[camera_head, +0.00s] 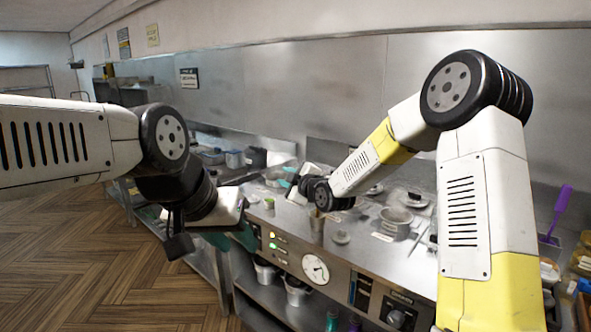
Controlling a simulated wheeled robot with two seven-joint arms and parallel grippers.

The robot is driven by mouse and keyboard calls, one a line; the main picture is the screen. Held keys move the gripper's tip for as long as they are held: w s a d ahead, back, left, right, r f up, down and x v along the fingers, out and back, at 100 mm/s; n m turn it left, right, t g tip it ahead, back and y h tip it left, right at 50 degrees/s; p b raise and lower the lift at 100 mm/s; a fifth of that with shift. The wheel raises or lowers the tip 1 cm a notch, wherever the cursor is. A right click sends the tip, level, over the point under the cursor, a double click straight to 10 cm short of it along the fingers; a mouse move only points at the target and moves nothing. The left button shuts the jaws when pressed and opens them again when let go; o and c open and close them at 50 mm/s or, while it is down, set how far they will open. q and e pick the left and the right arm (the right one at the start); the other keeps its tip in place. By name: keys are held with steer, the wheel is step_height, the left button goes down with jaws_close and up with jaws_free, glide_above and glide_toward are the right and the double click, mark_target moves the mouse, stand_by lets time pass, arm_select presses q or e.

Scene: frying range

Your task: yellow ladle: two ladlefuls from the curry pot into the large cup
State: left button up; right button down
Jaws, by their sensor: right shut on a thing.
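My right arm reaches in from the right over the counter. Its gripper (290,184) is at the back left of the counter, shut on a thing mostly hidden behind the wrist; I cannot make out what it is. My left gripper (232,238) hangs at the counter's front left edge, its teal fingers apart and empty. A round metal pot (397,222) stands on the counter, right of my right gripper. A small brownish cup (317,224) stands near the front edge. I cannot tell whether these are the curry pot and the large cup. No yellow ladle is clearly visible.
The counter's front panel has a round gauge (315,268) and lit green buttons. Small lidded containers crowd the counter top. A purple utensil (559,212) stands at the far right. Metal pots (297,290) sit on the shelf below. The wooden floor at left is clear.

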steer(key=s+a+f+n+t, duration=0.2)
steer(key=s+a+f+n, duration=0.1)
steer(key=f, duration=0.6)
steer(key=shift+s+f+n+y, duration=0.35)
steer(key=shift+s+n, duration=0.2)
steer(key=shift+n, duration=0.75)
steer(key=w+d+r+m+g, duration=0.2)
steer(key=w+d+r+m, duration=0.25)
steer(key=r, duration=0.35)
steer(key=w+d+r+m+g, duration=0.2)
steer(key=w+d+r+m, duration=0.1)
steer(key=w+r+m, duration=0.4)
steer(key=w+d+r+m+g, duration=0.1)
steer(key=w+d+m+g, duration=0.1)
steer(key=w+d, duration=0.3)
steer(key=shift+w+r+g, duration=0.3)
steer(key=shift+g, duration=0.1)
steer(key=shift+y, duration=0.25)
